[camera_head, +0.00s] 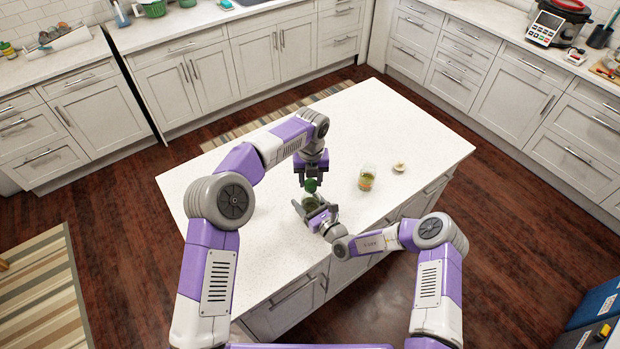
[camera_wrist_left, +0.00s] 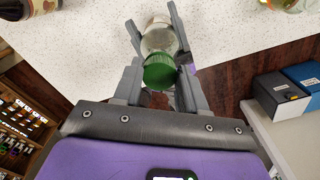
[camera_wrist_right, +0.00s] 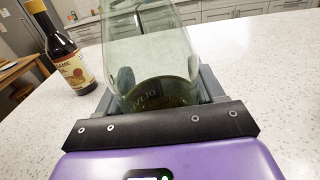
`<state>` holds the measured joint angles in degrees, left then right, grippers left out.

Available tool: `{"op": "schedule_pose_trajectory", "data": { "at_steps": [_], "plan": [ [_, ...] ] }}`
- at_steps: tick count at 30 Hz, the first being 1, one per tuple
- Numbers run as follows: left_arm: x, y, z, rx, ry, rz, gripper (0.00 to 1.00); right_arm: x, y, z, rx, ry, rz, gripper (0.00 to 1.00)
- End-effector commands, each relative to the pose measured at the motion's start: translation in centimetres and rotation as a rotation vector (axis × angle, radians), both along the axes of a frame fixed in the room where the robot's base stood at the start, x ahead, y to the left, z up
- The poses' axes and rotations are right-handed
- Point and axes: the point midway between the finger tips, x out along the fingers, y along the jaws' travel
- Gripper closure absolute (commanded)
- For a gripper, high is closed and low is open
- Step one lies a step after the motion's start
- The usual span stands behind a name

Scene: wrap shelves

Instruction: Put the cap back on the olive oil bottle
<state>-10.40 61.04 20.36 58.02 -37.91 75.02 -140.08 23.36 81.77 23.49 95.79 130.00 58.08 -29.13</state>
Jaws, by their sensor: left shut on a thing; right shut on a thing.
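The olive oil bottle (camera_head: 309,203) is clear glass and looks upright just above or on the island counter. My right gripper (camera_head: 319,209) is shut on its body; the glass (camera_wrist_right: 150,60) fills the middle of the right wrist view, with part of a label low down. My left gripper (camera_head: 311,179) comes from above and is shut on the green cap (camera_head: 311,186). In the left wrist view the cap (camera_wrist_left: 159,72) lies in line with the glass bottle (camera_wrist_left: 159,38), over its top end. Whether the cap touches the bottle neck is hidden.
A sesame oil bottle (camera_wrist_right: 68,50) stands on the counter to the left in the right wrist view. A glass jar (camera_head: 367,178) and a small pale round thing (camera_head: 399,167) stand to the right of the grippers. The white island top (camera_head: 370,120) is otherwise mostly clear.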

Motion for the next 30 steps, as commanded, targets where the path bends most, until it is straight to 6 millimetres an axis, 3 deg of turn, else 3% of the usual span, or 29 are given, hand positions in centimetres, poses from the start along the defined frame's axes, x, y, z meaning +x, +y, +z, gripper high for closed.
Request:
{"op": "schedule_pose_trajectory", "data": {
  "at_steps": [9, 13, 21, 22, 27, 30],
  "plan": [
    [-0.11, -0.24, -0.11, -0.004, 0.002, -0.549, 0.87, 0.01, -0.01, -0.01, 0.000, 0.000, 0.000, 1.00],
    [-0.13, -0.28, -0.06, -0.003, 0.002, -0.633, 0.87, 0.01, -0.01, -0.01, -0.001, 0.001, 0.000, 1.00],
    [-0.13, -0.29, -0.02, -0.002, 0.001, -0.641, 0.87, 0.02, -0.01, -0.02, -0.001, 0.001, 0.000, 1.00],
    [-0.13, -0.29, -0.02, -0.002, 0.001, -0.641, 0.57, 0.01, -0.02, -0.02, -0.001, 0.001, 0.000, 1.00],
    [-0.11, -0.27, -0.02, -0.002, 0.001, -0.640, 0.33, 0.01, -0.01, -0.02, -0.001, 0.001, 0.000, 1.00],
    [-0.09, -0.26, -0.03, -0.001, 0.001, -0.639, 0.33, 0.01, -0.01, -0.02, -0.001, 0.001, 0.000, 1.00]
  ]
}}
